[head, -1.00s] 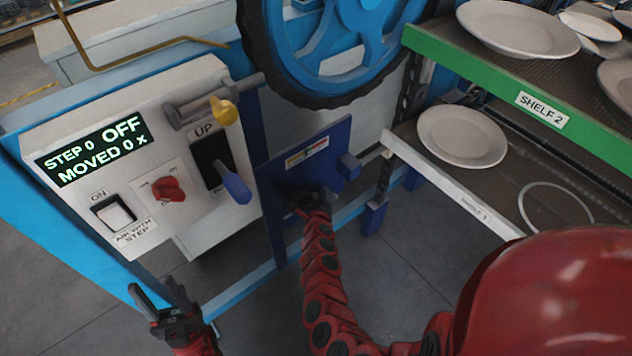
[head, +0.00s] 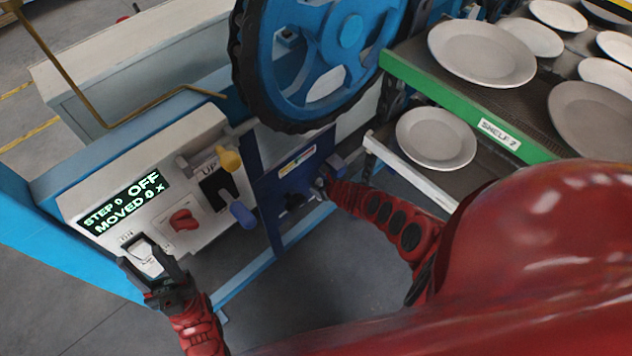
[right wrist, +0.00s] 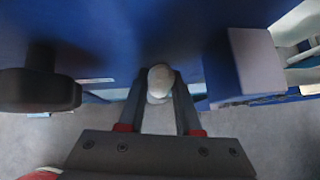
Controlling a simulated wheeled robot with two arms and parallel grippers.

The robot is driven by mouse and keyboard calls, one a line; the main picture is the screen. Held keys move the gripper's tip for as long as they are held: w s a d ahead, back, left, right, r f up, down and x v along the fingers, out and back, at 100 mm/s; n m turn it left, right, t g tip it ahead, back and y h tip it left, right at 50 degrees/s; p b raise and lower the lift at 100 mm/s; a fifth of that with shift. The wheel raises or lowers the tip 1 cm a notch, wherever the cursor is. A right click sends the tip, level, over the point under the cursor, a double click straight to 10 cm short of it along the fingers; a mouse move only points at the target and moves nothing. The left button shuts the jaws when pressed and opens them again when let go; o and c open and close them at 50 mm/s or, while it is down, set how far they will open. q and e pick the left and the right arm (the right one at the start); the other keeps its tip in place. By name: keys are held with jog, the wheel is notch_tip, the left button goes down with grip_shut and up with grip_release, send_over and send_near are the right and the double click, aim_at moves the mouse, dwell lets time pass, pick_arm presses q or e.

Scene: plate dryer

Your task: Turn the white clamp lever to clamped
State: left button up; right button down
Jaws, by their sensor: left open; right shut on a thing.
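The white clamp lever shows in the right wrist view as a rounded white end (right wrist: 160,78) in front of the blue panel. My right gripper (right wrist: 160,97) is shut on it, one finger on each side. In the head view my right gripper (head: 321,188) is at the right part of the blue panel (head: 268,192), and the lever is too small or hidden to make out. My left gripper (head: 146,268) is open and empty, in front of the lower left of the white control box (head: 200,140), near its white ON switch (head: 143,252).
The box has a red knob (head: 183,220), a yellow-ended lever (head: 229,160) and a blue-ended lever (head: 243,214). Shelves with plates (head: 436,138) stand right; a blue wheel (head: 320,55) is above.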

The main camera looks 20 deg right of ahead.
jog(key=shift+f+y, duration=0.1)
jog(key=shift+y, duration=0.2)
dwell(0.4)
jog(key=c, duration=0.8)
grip_release()
jog(key=shift+c, duration=0.2)
jog(key=shift+o, duration=1.2)
jog(key=shift+w+d+f, duration=0.1)
jog(key=shift+r, duration=0.2)
